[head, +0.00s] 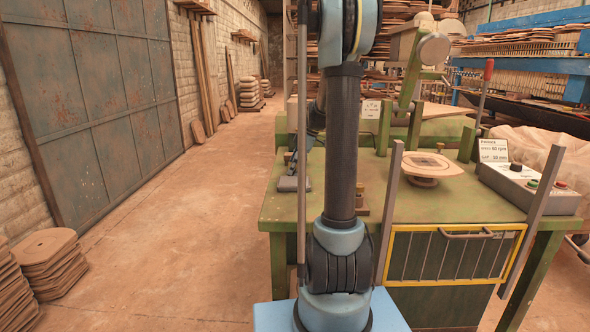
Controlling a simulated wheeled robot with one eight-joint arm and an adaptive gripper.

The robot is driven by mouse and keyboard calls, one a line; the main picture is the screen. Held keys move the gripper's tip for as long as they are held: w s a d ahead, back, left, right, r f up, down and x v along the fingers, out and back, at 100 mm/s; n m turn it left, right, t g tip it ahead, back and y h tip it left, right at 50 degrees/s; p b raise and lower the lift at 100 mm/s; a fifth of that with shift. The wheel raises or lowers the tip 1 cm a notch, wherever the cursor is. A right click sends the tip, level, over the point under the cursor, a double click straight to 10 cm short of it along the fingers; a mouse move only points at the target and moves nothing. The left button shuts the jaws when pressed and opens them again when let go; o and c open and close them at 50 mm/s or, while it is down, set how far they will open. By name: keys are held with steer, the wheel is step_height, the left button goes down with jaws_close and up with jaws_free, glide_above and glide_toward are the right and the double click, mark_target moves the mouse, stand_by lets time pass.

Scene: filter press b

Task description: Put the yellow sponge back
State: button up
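I cannot make out a yellow sponge anywhere in the head view. My arm rises through the middle of the picture and bends at the top edge. A dark part that may be my gripper (315,122) shows just left of the upright arm link, above the left side of the green workbench (445,203). A small grey block (294,184) lies on the bench's left edge below that part.
A round plate on a stand (430,166) and a control box (528,187) are on the bench. A yellow-framed guard (452,255) with upright bars is at its front. Stacked brown plates (48,262) stand at the left. The floor (190,235) between is clear.

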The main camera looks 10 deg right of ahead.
steer(key=shift+o, duration=0.7)
steer(key=v, duration=1.2)
steer(key=shift+r, duration=0.1)
